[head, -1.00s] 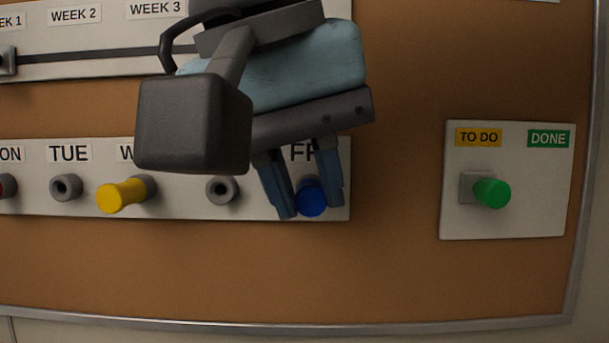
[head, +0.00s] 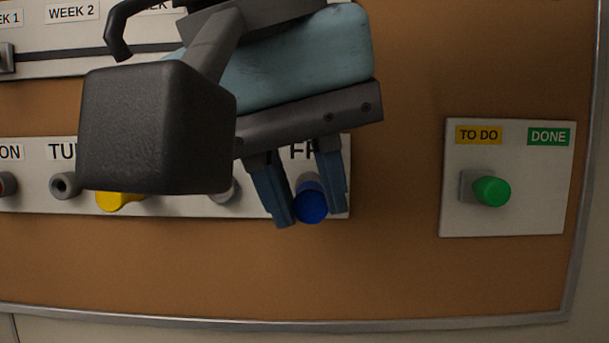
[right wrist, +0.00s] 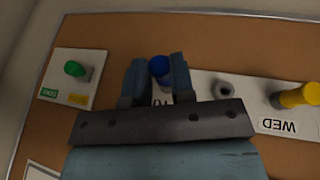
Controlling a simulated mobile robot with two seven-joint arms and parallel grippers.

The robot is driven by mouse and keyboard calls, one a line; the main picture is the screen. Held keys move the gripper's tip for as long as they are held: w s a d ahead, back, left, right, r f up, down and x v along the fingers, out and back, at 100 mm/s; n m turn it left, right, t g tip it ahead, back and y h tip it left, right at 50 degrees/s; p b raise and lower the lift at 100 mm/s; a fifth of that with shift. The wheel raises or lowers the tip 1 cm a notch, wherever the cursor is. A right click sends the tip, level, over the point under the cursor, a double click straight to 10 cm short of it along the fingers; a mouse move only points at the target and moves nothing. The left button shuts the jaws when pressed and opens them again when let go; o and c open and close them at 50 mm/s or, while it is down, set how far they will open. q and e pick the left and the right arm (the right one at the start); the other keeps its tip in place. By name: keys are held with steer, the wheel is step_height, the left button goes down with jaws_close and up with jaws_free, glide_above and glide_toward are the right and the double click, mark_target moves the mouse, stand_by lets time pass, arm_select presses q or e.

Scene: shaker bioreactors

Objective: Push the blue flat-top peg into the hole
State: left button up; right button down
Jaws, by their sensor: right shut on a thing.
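The blue flat-top peg (head: 311,207) is at the FRI position on the lower white day strip (head: 120,205). Its flat blue end faces outward, and part of its shaft shows behind it. The hole around its base is mostly hidden. My right gripper (head: 310,214) is shut on the peg, one finger on each side. The right wrist view also shows the blue peg (right wrist: 159,68) between the fingers (right wrist: 157,78). My left gripper is not in view.
A yellow peg (head: 118,201) sticks out at WED, partly hidden by my arm. An empty grey hole (head: 65,186) is at TUE. Bare cork (head: 400,270) lies between and below.

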mark_target(303, 197)
steer(key=shift+s, duration=0.3)
steer(key=shift+s, duration=0.2)
steer(key=shift+s, duration=1.35)
